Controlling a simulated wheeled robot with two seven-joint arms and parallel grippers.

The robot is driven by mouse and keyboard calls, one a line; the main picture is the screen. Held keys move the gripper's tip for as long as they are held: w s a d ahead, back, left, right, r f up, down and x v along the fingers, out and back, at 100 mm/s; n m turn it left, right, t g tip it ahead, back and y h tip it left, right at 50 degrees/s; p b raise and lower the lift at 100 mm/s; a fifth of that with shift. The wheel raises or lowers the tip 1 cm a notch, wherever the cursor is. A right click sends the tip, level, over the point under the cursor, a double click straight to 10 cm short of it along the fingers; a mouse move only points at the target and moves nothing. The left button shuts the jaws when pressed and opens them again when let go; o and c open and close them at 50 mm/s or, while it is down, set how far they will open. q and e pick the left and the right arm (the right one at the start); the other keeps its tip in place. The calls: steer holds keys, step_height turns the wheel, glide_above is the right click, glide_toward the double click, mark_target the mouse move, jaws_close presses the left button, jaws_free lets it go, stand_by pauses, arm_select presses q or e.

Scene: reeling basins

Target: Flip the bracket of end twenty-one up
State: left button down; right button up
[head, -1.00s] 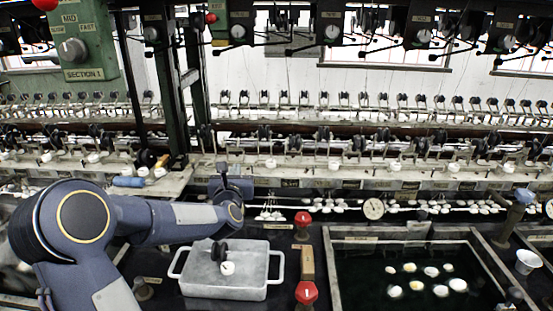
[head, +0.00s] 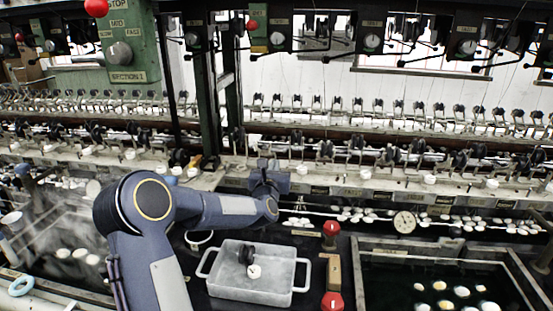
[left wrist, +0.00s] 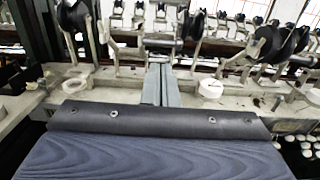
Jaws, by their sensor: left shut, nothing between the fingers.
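My left gripper (head: 266,172) reaches over the basin edge to the front ledge of the reeling frame. In the left wrist view its two grey fingers (left wrist: 161,84) are shut with nothing between them. They point at the row of metal brackets with black wheels. A bracket (left wrist: 160,40) stands just beyond the fingertips; I cannot tell whether they touch. A bracket with a black wheel (left wrist: 270,44) leans at the right. End numbers are too small to read, so I cannot tell which bracket is twenty-one. My right gripper is in neither view.
White rings sit on the ledge either side of the fingers, one at the right (left wrist: 211,88). A grey two-handled tray (head: 250,289) stands below the arm, with red knobs (head: 331,228) beside it. A dark basin with cocoons lies at the right. A green post (head: 206,100) rises left of the gripper.

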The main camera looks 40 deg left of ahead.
arm_select(q)
steer(key=shift+p+x, duration=0.3)
steer(key=shift+x, duration=1.3)
steer(key=w+r+g+p, duration=0.1)
steer(key=p, duration=0.3)
steer(key=a+r+g+h+p, duration=0.1)
steer(key=r+p, duration=0.1)
steer(key=p, duration=0.3)
steer(key=w+r+g+h+p, duration=0.1)
steer(key=r+g+p, duration=0.1)
steer(key=p, duration=0.2)
steer(key=shift+w+a+r+p, duration=0.15)
steer(key=shift+w+r+p, duration=0.05)
steer(key=shift+w+p, duration=0.15)
steer(key=shift+w+a+r, duration=0.55)
steer(key=shift+w+r, duration=0.2)
steer(key=shift+w, duration=0.15)
steer(key=shift+r, duration=0.2)
steer(key=shift+r+p, duration=0.15)
steer(key=shift+p, duration=0.2)
